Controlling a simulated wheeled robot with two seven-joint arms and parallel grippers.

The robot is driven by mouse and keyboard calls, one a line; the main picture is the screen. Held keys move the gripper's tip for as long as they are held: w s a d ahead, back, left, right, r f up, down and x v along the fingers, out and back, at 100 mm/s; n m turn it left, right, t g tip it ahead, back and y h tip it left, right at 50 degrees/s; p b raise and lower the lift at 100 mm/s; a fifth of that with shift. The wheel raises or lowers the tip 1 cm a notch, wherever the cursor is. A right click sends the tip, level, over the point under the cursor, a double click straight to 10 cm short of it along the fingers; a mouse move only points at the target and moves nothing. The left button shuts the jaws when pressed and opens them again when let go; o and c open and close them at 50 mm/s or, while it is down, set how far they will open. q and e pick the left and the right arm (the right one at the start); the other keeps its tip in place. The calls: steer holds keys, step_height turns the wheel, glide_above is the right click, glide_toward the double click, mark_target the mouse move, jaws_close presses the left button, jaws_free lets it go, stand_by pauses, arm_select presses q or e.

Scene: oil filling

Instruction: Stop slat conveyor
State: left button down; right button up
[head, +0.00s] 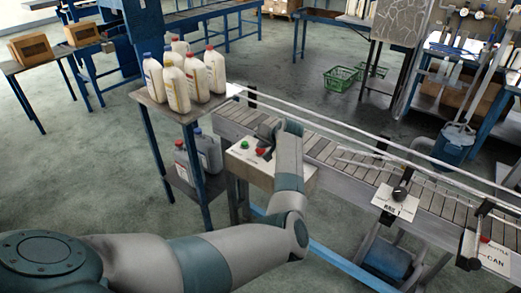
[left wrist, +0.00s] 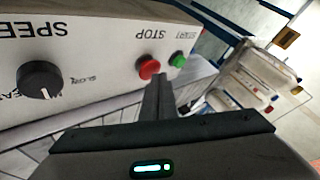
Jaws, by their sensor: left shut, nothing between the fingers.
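The control box (head: 240,163) stands at the near side of the slat conveyor (head: 325,152). It carries a red STOP button (left wrist: 148,66), a green START button (left wrist: 178,60) and a black SPEED knob (left wrist: 40,80). In the head view the green button (head: 244,144) and red button (head: 260,152) show on the box's top. My left gripper (left wrist: 162,76) is shut and empty, its tips right by the red button, slightly toward the green one. I cannot tell whether they touch it. In the head view the left gripper (head: 268,131) is over the box, partly hidden by my wrist. My right gripper is not in view.
A stand (head: 150,100) with several white bottles (head: 178,88) and grey cans (head: 208,152) below is left of the box. Metal guide rails (head: 345,121) run along the conveyor. A RAIL 1 label plate (head: 395,202) with a knob is to the right.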

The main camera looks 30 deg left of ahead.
mark_target(262, 151)
arm_select(q)
steer(key=shift+f, duration=0.25)
stand_by(0.5)
steer(key=shift+r+p, duration=0.75)
steer(key=shift+r, duration=0.2)
steer(key=shift+r+p, duration=2.1)
steer(key=shift+r, duration=0.4)
